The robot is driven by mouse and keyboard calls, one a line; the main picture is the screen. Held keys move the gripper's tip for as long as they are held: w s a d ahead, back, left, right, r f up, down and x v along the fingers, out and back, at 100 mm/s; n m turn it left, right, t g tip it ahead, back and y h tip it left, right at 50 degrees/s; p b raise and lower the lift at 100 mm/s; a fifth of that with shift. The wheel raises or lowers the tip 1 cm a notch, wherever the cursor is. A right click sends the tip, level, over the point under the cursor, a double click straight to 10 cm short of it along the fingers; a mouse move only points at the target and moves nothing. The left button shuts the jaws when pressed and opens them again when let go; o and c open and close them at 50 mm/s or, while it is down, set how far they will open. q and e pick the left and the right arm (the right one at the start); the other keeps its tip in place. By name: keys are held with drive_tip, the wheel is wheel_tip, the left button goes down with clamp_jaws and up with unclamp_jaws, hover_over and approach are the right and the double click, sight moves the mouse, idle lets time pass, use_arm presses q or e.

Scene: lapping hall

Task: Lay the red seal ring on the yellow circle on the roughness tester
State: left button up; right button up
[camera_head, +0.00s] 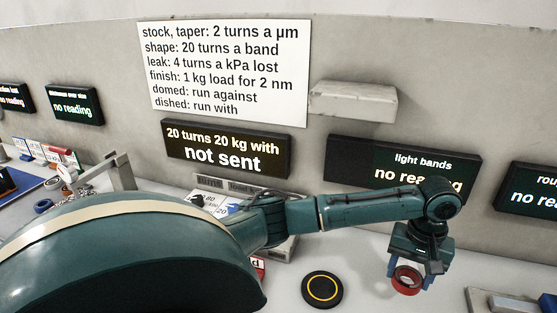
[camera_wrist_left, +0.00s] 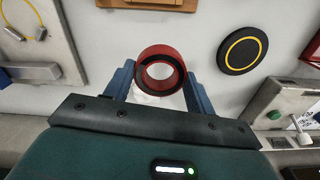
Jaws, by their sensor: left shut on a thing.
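My left gripper (camera_head: 407,268) is shut on the red seal ring (camera_head: 407,290), held at its fingertips. In the left wrist view the ring (camera_wrist_left: 160,50) sits between the two blue fingers (camera_wrist_left: 158,76), its opening facing the camera. A round black disc (camera_head: 322,290) with a yellow circle lies on the pale bench, left of the ring in the head view. Nothing lies on the disc, which is also in the left wrist view (camera_wrist_left: 243,51), right of the ring. Whether the disc belongs to the roughness tester I cannot tell. My right gripper is not in view.
Dark display panels (camera_head: 404,170) line the wall behind the bench; the rightmost (camera_head: 530,190) is cut off. A grey plate (camera_head: 488,301) stands at the lower right. My left arm hides much of the bench's left side. Bench between disc and ring looks clear.

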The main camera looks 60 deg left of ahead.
sight(393, 308)
use_arm(q)
drive_tip(key=f, duration=1)
drive_tip(key=shift+w+a+f, duration=0.15)
drive_tip(key=shift+a, duration=0.15)
drive_tip(key=o, duration=1)
drive_tip(key=shift+f, duration=0.1)
